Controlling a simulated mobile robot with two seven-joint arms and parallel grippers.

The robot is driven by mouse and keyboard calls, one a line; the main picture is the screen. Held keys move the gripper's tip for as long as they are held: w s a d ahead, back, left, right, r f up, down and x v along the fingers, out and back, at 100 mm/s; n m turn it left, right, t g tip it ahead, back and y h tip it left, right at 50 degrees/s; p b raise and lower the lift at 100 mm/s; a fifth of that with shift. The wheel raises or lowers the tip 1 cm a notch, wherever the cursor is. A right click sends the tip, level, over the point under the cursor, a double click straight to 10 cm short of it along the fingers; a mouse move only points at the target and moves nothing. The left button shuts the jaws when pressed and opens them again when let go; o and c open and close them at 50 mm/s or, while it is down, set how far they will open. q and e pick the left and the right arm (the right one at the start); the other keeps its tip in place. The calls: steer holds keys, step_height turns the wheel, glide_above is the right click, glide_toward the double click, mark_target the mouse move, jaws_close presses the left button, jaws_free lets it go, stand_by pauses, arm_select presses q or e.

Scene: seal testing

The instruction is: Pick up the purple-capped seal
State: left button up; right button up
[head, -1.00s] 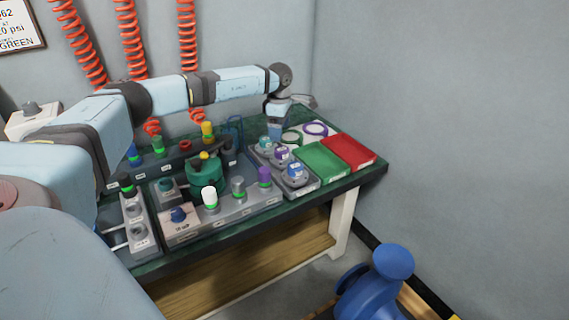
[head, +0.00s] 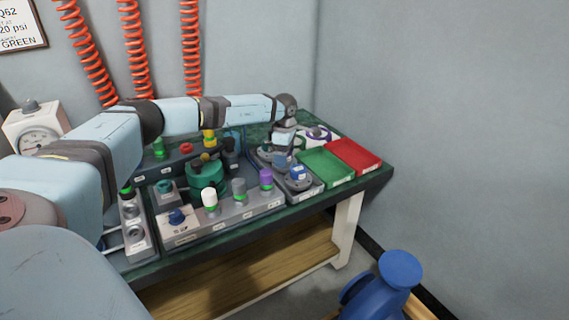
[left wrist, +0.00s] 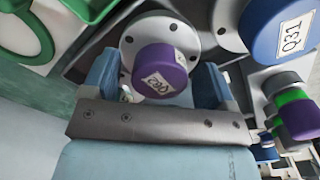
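The purple-capped seal (left wrist: 165,60) sits upright in the left wrist view, a round grey metal flange with bolt holes under a purple cap with a white label. My left gripper (left wrist: 160,68) is open, with one blue finger on each side of the cap and a visible gap on both sides. In the head view my left gripper (head: 282,143) is low over the seal row and hides the purple-capped seal. A blue-capped seal (head: 298,172) stands nearer the front; it shows in the left wrist view (left wrist: 278,28) labelled Q31. My right gripper is not in view.
A green tray (head: 324,181) and a red tray (head: 371,168) lie right of the seals. A purple ring (head: 319,131) lies behind them. Posts with white (head: 209,196), grey (head: 239,185) and purple (head: 266,175) tops stand left of the seals.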

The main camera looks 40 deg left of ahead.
arm_select(q)
steer(key=shift+r, duration=0.1)
steer(key=c, duration=1.2)
